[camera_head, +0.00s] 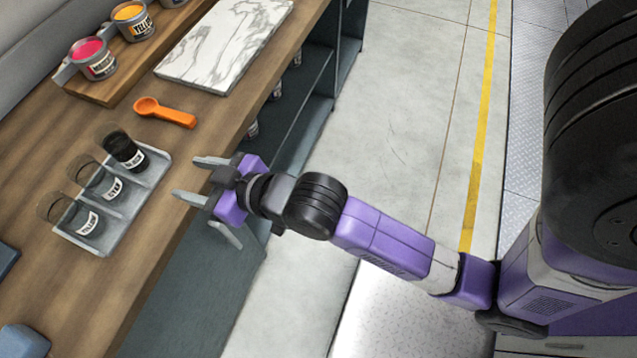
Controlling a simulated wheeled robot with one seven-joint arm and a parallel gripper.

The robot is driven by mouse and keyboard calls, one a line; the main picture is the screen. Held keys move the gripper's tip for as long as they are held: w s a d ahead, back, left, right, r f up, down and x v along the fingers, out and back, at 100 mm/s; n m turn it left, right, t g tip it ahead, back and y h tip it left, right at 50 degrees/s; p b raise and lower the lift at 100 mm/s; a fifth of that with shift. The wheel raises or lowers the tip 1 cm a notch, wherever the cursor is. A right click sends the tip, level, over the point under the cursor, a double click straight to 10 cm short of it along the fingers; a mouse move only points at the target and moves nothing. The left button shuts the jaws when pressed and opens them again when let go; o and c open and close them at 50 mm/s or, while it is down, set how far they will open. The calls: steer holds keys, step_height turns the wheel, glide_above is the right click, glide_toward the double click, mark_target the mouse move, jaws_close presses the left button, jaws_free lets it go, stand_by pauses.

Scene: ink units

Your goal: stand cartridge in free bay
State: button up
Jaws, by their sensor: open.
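A grey tray (145,188) on the wooden counter holds a row of three clear cups with white labels. The far cup (122,148) has black contents. The middle cup (100,181) and near cup (75,216) look clear and mostly empty; their labels are too small to read surely. Two grey handled pots, one magenta (92,60) and one yellow (132,22), stand upright on a wooden board. I cannot tell for sure which item is the cartridge or which bay is free. My gripper (187,178) is open and empty, just right of the tray, fingers pointing left.
An orange scoop (165,113) lies between the tray and the wooden board (122,84). A white marble slab (225,42) lies behind it. Blue items (22,341) sit at lower left. Open shelves with pots are under the counter edge. The floor (410,100) at right is clear.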

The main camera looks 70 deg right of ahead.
steer(key=s+r, duration=0.1)
steer(key=s, duration=2.6)
steer(key=shift+t, duration=0.3)
